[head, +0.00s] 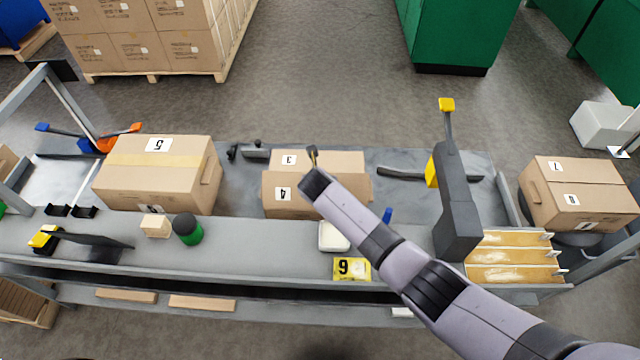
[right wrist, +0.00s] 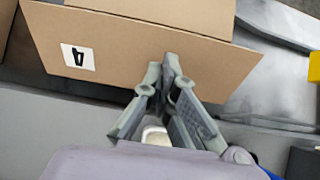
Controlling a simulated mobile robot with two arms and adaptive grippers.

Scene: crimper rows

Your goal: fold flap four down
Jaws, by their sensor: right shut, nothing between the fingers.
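The open cardboard box in the middle of the bench has a far flap labelled 3 (head: 335,160) and a near flap labelled 4 (head: 268,204). In the right wrist view, flap four (right wrist: 110,50) is a broad tan panel with its label at left. I cannot tell its exact angle. My right gripper (head: 312,152) is over the box in the head view. In the right wrist view its shut, empty fingers (right wrist: 170,62) overlap the lower part of flap four; contact is unclear. My left gripper is not in view.
A closed box labelled 5 (head: 150,180) stands to the left. A dark upright tool with a yellow knob (head: 457,205) stands to the right.

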